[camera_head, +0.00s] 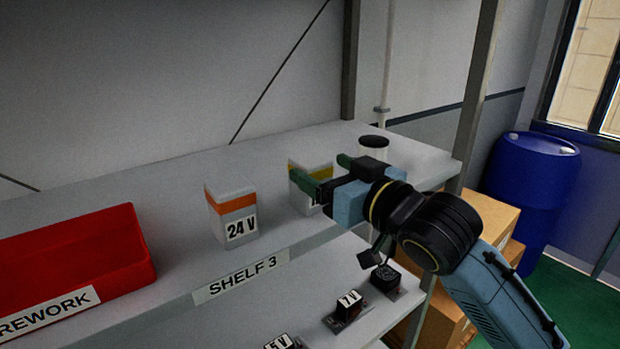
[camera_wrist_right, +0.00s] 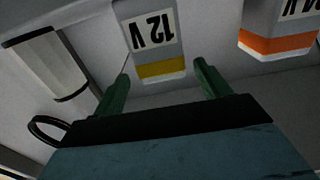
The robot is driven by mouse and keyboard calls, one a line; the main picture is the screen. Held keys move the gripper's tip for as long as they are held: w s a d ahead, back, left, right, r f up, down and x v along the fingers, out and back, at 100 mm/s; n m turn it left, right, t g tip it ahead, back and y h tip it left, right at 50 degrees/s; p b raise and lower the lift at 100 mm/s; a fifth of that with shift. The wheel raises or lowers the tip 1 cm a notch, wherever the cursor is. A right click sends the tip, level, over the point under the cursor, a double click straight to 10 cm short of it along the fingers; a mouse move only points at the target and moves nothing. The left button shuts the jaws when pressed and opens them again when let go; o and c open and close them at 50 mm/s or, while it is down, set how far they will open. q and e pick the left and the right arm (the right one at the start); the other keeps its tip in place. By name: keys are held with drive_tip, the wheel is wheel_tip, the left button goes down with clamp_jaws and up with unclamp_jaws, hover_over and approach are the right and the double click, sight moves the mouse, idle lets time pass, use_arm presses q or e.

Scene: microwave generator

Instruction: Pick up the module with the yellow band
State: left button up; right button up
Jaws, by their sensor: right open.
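The module with the yellow band (camera_head: 318,171) stands upright on the upper shelf, partly hidden behind my right gripper in the head view. In the right wrist view this module (camera_wrist_right: 152,42) appears upside down, with a 12 V label and its yellow band between the fingers. My right gripper (camera_head: 322,173) is open, its green fingers (camera_wrist_right: 162,80) pointing at the module. The module does not look gripped; whether a finger touches it cannot be told. My left gripper is not in view.
A module with an orange band (camera_head: 233,216), labelled 24 V, stands to the left. A red REWORK bin (camera_head: 130,242) is farther left. A white cylinder with a black top (camera_head: 373,146) stands behind my gripper. Small devices (camera_head: 347,308) sit on the lower shelf.

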sight(301, 155)
drive_tip(key=shift+x, duration=0.85)
drive_tip(key=p+x, duration=0.1)
drive_tip(key=x, duration=0.3)
drive_tip(key=shift+a+r+p, duration=0.15)
drive_tip(key=shift+a+p, duration=0.1)
drive_tip(key=shift+p, duration=0.15)
drive_tip(key=c, duration=1.2)
